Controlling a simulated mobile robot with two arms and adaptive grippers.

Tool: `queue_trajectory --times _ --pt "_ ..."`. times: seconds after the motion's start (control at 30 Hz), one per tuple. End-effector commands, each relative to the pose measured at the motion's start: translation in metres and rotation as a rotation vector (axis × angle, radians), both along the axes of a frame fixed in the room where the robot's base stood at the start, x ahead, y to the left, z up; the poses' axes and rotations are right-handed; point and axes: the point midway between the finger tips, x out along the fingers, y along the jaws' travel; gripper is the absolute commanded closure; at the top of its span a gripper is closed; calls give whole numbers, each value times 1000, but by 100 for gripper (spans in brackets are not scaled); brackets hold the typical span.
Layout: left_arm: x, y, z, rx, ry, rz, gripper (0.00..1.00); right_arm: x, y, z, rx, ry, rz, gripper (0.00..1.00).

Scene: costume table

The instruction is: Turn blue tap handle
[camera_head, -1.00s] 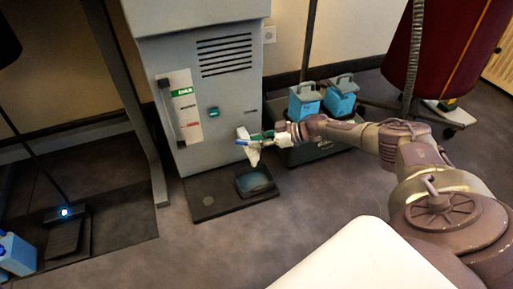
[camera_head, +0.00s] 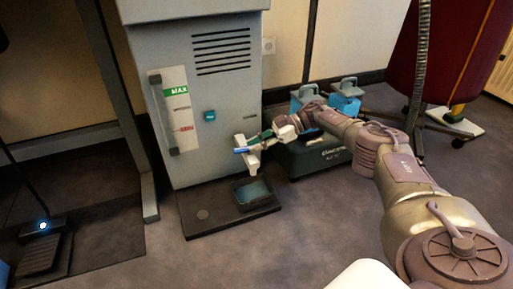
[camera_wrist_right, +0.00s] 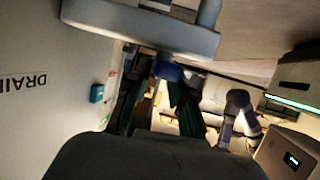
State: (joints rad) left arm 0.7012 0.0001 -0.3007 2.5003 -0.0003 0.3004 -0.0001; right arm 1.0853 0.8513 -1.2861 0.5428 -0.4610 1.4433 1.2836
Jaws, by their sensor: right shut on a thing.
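The blue tap handle (camera_head: 241,150) sits on the pale tap (camera_head: 252,163) low on the front of the grey machine (camera_head: 218,110). My right gripper (camera_head: 258,141) reaches in from the right and is shut at the tap, on the blue handle. In the right wrist view the green-edged fingers of the right gripper (camera_wrist_right: 158,100) stand on either side of a small blue part of the handle (camera_wrist_right: 167,71). The exact contact is dark and partly hidden there. My left gripper is not in view.
A dark basin (camera_head: 255,194) stands below the tap on a black floor plate (camera_head: 200,216). A pedal (camera_head: 41,252) lies on the floor at left. Open carpet lies in front.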

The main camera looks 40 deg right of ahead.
Motion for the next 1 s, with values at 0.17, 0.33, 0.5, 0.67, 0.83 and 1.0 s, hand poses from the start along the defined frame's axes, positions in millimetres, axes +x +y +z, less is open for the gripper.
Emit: queue_trajectory --times 0.17,0.33,0.5,0.67,0.83,1.0 --pt "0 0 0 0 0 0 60 1 1 1 1 -2 2 100" --pt "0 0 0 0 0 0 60 1 2 1 2 -2 2 66" --pt "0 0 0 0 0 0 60 0 1 1 1 -2 2 52" --pt "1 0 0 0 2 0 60 0 1 0 1 -1 1 52" --pt "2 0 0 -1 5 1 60 -2 -8 4 0 -1 -1 52" --pt "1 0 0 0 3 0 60 -11 -35 17 1 -3 -4 52"
